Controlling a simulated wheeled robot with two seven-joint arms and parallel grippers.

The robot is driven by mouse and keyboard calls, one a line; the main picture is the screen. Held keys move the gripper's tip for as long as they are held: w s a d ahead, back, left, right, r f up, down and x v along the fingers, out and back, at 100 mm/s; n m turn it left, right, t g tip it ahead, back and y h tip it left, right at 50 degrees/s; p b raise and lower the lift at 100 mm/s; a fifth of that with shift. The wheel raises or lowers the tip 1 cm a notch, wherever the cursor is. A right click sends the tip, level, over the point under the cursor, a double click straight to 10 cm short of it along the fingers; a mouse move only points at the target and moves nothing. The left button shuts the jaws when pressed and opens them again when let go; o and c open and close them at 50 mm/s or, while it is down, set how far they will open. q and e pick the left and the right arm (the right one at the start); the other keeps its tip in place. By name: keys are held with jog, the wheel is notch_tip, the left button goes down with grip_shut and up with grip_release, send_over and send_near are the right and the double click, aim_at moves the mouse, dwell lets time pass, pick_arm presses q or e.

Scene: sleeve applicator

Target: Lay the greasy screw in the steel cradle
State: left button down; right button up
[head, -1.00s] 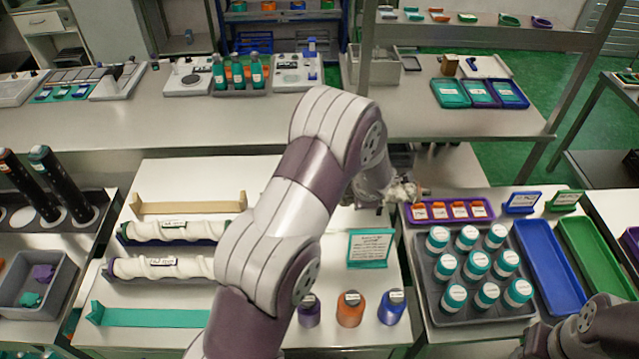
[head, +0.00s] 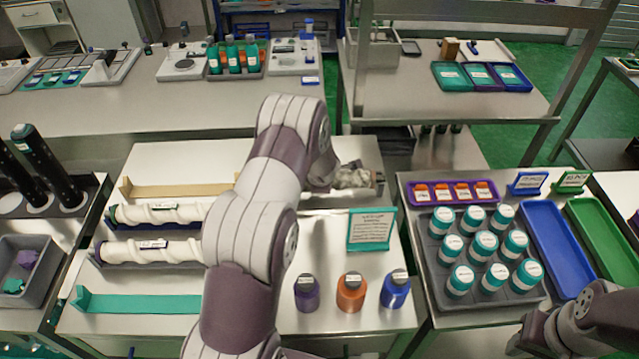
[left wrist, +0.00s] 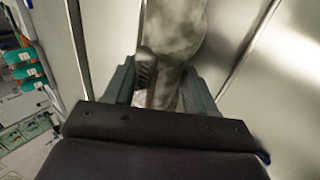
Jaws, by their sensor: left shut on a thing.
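My left gripper (head: 356,178) is at the back right of the white work board, its arm reaching up across the middle of the head view. It is shut on a mottled grey screw (head: 352,174), which I take to be the greasy one. In the left wrist view the grey screw (left wrist: 172,50) runs up between the fingers (left wrist: 160,88). A grey metal strip (head: 338,201), perhaps the steel cradle, shows just below the gripper, mostly hidden; I cannot tell whether the screw touches it. My right arm is at the lower right, its fingers not clear.
Two white screws (head: 160,213) (head: 150,252) lie in cradles on the left. A tan cradle (head: 180,190) and a teal cradle (head: 145,300) are empty. A teal sign (head: 370,230) and three bottles (head: 351,293) stand at the right. A tray of jars (head: 535,295) is farther right.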

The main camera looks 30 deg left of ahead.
pick_arm(q)
jog(key=shift+w+a+f, duration=0.15)
jog(key=shift+w, duration=0.1)
jog(key=shift+f, duration=0.1)
jog(key=shift+c, duration=1.8)
grip_release()
jog(key=shift+s+f, duration=0.1)
